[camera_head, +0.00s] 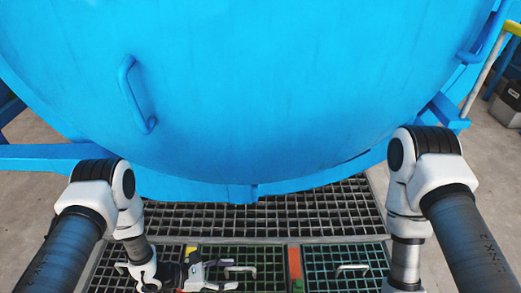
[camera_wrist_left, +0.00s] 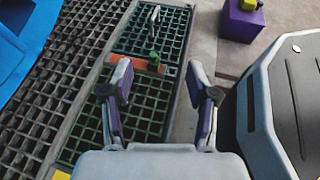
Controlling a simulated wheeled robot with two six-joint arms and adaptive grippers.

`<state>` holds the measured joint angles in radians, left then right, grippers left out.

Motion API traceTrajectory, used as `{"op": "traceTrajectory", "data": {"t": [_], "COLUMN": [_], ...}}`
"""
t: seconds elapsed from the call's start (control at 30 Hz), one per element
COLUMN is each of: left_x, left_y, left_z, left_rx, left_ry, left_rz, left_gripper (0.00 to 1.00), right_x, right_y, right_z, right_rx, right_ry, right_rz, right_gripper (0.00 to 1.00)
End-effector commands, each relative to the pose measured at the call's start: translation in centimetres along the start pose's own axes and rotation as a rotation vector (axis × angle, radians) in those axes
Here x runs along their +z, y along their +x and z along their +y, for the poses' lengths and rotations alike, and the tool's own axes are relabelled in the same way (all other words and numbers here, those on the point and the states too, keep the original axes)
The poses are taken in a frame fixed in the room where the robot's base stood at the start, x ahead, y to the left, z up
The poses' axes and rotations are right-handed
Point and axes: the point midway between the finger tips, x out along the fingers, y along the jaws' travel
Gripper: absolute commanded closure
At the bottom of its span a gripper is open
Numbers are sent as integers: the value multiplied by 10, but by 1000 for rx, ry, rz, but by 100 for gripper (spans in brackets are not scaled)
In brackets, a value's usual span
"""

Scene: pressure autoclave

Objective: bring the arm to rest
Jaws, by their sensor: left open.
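My left arm (camera_head: 128,205) comes in from the left and hangs down, bent at the elbow. My left gripper (camera_head: 225,274) is low in the head view, pointing right over the floor grating. In the left wrist view the left gripper (camera_wrist_left: 160,78) has its two fingers, with purple inner pads, spread apart. Nothing is between them; grating shows through the gap. My right arm (camera_head: 405,225) hangs down at the right, and its gripper is below the frame edge.
The large blue autoclave door (camera_head: 260,90) with a side handle (camera_head: 133,95) fills the upper head view. Metal floor grating (camera_head: 265,218) with lift handles lies below. A purple box (camera_wrist_left: 238,22) with a yellow object stands on concrete. A railing (camera_head: 485,70) is at right.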

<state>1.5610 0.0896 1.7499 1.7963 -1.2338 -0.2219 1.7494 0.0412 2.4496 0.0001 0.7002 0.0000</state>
Motion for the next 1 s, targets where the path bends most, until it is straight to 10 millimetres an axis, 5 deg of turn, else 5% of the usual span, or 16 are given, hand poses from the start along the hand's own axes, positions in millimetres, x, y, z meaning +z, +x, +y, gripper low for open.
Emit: {"op": "traceTrajectory", "data": {"t": [0.03, 0.17, 0.33, 0.43, 0.53, 0.6, 0.73, 0.87, 1.0], "left_x": [-12, -28, -61, -93, -132, -150, -164, -165, -162], "left_y": [4, 0, -25, -64, -124, -156, -180, -172, -151], "left_z": [-16, -63, -137, -190, -229, -233, -219, -195, -151], "left_rx": [-57, -231, -523, -769, -1056, -1184, -1265, -1210, -1036], "left_ry": [5, 25, 94, 203, 444, 652, 1006, 1307, 1536], "left_rz": [15, 88, 235, 373, 540, 625, 704, 737, 837], "left_gripper": [41, 41, 41, 41, 41, 41, 41, 41, 41], "right_x": [0, 0, 0, 0, 0, 0, 0, 0, 0], "right_y": [17, 32, 55, 73, 91, 95, 94, 93, 93], "right_z": [0, 0, 0, 0, 0, 0, 0, 0, 0], "right_rx": [0, 0, 0, 0, 0, 0, 0, 0, 0], "right_ry": [-1, -1, -1, -1, -1, -1, -1, -1, -1], "right_rz": [0, 0, 0, 0, 0, 0, 0, 0, 0], "right_gripper": [60, 60, 60, 60, 60, 60, 60, 60, 60]}}
